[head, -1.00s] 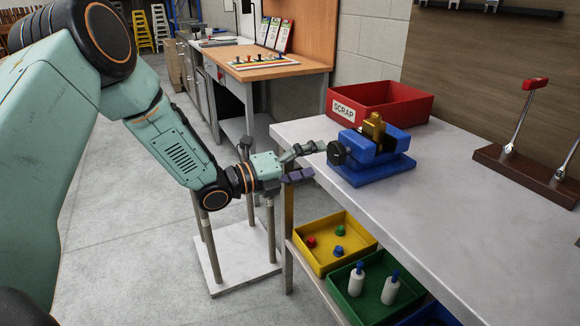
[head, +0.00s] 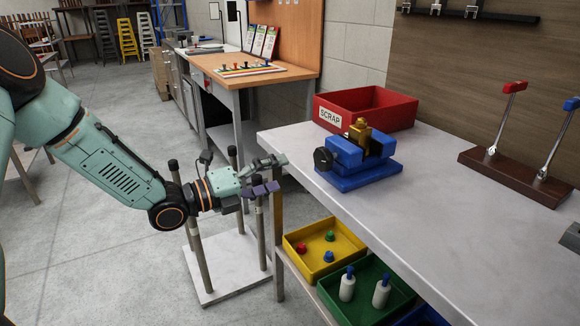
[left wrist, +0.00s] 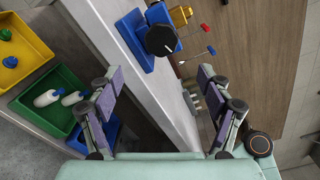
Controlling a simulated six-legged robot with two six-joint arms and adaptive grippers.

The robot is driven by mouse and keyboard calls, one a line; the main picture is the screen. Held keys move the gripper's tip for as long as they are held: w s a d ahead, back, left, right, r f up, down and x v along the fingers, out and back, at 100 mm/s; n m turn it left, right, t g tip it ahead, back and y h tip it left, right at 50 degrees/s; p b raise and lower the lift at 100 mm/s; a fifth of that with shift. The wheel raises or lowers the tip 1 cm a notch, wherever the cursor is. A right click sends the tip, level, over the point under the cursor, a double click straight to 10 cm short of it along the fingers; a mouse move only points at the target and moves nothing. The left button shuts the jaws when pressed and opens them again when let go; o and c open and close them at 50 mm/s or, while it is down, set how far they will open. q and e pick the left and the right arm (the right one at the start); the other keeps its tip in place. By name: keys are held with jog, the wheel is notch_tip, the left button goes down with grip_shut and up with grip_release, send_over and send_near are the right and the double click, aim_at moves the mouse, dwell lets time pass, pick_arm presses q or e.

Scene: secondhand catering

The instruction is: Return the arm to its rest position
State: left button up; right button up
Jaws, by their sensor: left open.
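My left gripper (head: 272,174) is at the left end of the workbench in the head view, in front of its edge and above the white floor stand. Its fingers are spread and hold nothing. In the left wrist view the two open fingers (left wrist: 160,95) frame the bench edge with empty space between them. The blue vise (head: 358,160) with a brass-coloured piece in its jaws stands on the bench, right of the gripper and apart from it. The vise's black knob also shows in the left wrist view (left wrist: 161,40). My right gripper is in neither view.
A red SCRAP bin (head: 367,107) stands behind the vise. A lever rack (head: 525,175) is at the bench's right. Below are a yellow bin (head: 325,248) with small knobs and a green bin (head: 367,292) with white bottles. A stand with upright posts (head: 229,263) is under my arm.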

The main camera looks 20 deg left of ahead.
aim_at(320, 161)
pick_arm(q)
jog(key=shift+w+d, duration=0.1)
jog(key=shift+x, duration=5.8)
jog(key=shift+r, duration=0.1)
